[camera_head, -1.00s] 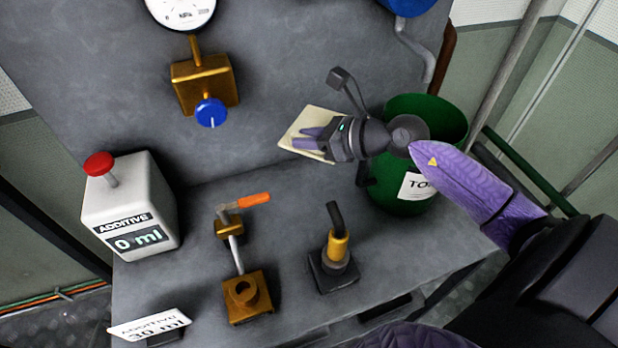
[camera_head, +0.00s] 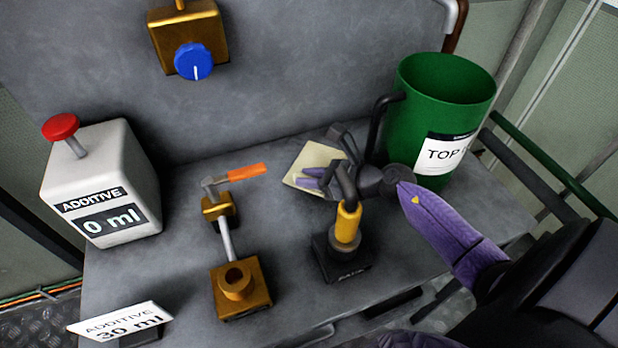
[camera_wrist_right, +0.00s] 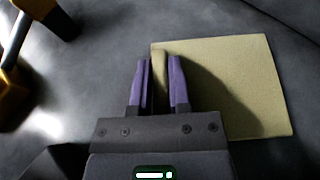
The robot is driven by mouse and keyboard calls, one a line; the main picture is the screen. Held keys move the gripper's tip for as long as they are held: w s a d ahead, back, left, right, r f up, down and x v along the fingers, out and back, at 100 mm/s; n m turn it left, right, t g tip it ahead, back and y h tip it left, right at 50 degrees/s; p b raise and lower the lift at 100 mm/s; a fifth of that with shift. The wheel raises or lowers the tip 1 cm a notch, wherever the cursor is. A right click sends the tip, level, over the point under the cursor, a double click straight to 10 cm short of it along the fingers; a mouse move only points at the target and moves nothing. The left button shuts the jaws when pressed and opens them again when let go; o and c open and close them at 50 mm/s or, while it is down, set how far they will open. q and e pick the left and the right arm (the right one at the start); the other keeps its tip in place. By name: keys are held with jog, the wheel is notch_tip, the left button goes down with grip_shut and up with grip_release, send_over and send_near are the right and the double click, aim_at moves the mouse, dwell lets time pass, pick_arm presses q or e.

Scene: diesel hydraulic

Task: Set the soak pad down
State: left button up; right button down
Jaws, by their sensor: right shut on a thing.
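The soak pad is a flat, square, pale yellow sheet. It shows in the head view (camera_head: 311,160) over the grey bench, left of the green bucket, and in the right wrist view (camera_wrist_right: 240,85). My right gripper (camera_head: 310,178) has its purple fingers on the pad. In the right wrist view the fingers (camera_wrist_right: 160,65) are closed on a raised strip at the pad's left edge. The pad lies low and about level with the bench; I cannot tell if it touches. The yellow-collared fitting partly hides my right gripper in the head view. My left gripper is not in view.
A green bucket (camera_head: 425,105) stands right of the pad. A black-based fitting with a yellow collar (camera_head: 346,225) stands in front. A brass valve with an orange lever (camera_head: 240,173) and a white additive box (camera_head: 105,185) stand left. Bare bench lies between the valve and fitting.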

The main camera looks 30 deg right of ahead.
jog(key=shift+f, duration=0.1)
jog(key=c, duration=1)
grip_release()
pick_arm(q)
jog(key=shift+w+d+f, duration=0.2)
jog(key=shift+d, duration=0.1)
pick_arm(e)
jog(key=o, duration=0.4)
jog(key=shift+r, duration=0.2)
jog(key=p+v, duration=0.2)
jog(key=v, duration=0.9)
jog(key=shift+s+d+r+p, duration=0.1)
jog(key=shift+s+d+p, duration=0.05)
jog(key=shift+s+p, duration=0.15)
jog(key=shift+s+d, duration=0.1)
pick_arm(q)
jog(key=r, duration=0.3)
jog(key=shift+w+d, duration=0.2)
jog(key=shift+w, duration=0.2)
